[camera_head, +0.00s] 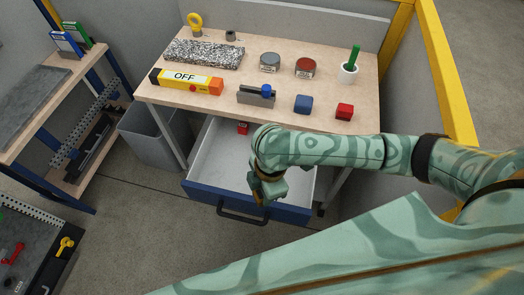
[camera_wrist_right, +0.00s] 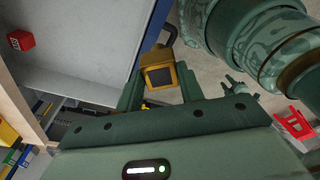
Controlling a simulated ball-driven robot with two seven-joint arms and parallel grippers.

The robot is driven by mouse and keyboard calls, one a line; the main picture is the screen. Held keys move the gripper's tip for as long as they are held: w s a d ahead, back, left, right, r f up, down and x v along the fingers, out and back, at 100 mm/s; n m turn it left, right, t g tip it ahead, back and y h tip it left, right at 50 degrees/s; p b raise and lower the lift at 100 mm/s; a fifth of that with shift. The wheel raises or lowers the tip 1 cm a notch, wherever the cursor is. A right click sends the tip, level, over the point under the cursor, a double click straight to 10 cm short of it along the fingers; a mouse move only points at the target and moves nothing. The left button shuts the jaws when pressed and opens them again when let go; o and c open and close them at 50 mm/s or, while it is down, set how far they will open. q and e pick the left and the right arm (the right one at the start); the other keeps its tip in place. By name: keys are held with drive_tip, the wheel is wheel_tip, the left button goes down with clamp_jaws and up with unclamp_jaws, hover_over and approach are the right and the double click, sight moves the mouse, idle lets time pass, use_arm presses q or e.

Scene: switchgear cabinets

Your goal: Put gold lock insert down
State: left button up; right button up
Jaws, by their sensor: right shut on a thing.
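My right gripper (camera_head: 266,196) is shut on the gold lock insert, a yellow-gold block with a dark square face that shows between the fingers in the right wrist view (camera_wrist_right: 160,72). In the head view the insert is mostly hidden by my gripper. The gripper points down by the front of the open drawer, near its blue front panel (camera_head: 205,195). I cannot tell whether the insert touches anything below.
The drawer's white floor (camera_head: 215,160) is mostly clear, with a red cube (camera_head: 242,128) at its back. A grey bin (camera_head: 155,140) stands left.

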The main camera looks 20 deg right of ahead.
drive_tip(key=shift+f+n, duration=0.1)
drive_tip(key=shift+n, duration=0.4)
drive_tip(key=shift+w+f, duration=0.15)
drive_tip(key=shift+w, duration=0.05)
drive_tip(key=shift+n, duration=0.3)
drive_tip(key=w+f+b, duration=0.3)
drive_tip(key=w+f, duration=0.1)
drive_tip(key=w+d+f+b, duration=0.1)
drive_tip(key=w+f+b, duration=0.2)
drive_tip(key=w+f, duration=0.1)
drive_tip(key=w+d+f+b, duration=0.1)
drive_tip(key=w+f+b, duration=0.3)
drive_tip(key=w+f, duration=0.1)
drive_tip(key=shift+w+d, duration=0.1)
drive_tip(key=shift+w, duration=0.05)
drive_tip(key=shift+w+r, duration=0.1)
